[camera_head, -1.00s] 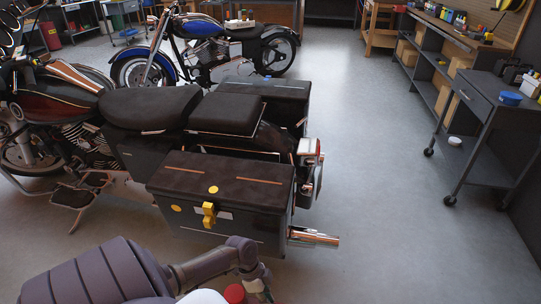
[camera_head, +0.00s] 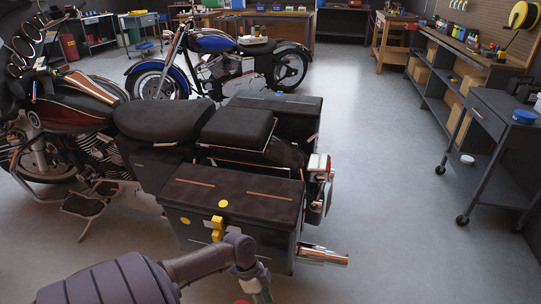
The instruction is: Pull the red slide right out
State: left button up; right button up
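I cannot make out a red slide in this view. A dark saddlebag box (camera_head: 240,200) hangs on the near side of the parked motorcycle (camera_head: 160,120). A yellow latch (camera_head: 217,228) sits on its front face, and my arm covers the latch's lower part. Yellow round stickers are near it. My arm enters from the bottom left, and its wrist bends down past the box front. Neither gripper is in view. A small red patch shows at the bottom edge by the wrist; I cannot tell what it is.
A blue motorcycle (camera_head: 225,65) stands behind. A dark wheeled cart (camera_head: 490,120) with a blue bowl (camera_head: 524,117) is at the right. Wooden benches line the back and right. A chrome exhaust pipe (camera_head: 322,256) sticks out right of the box. Floor right of the motorcycle is clear.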

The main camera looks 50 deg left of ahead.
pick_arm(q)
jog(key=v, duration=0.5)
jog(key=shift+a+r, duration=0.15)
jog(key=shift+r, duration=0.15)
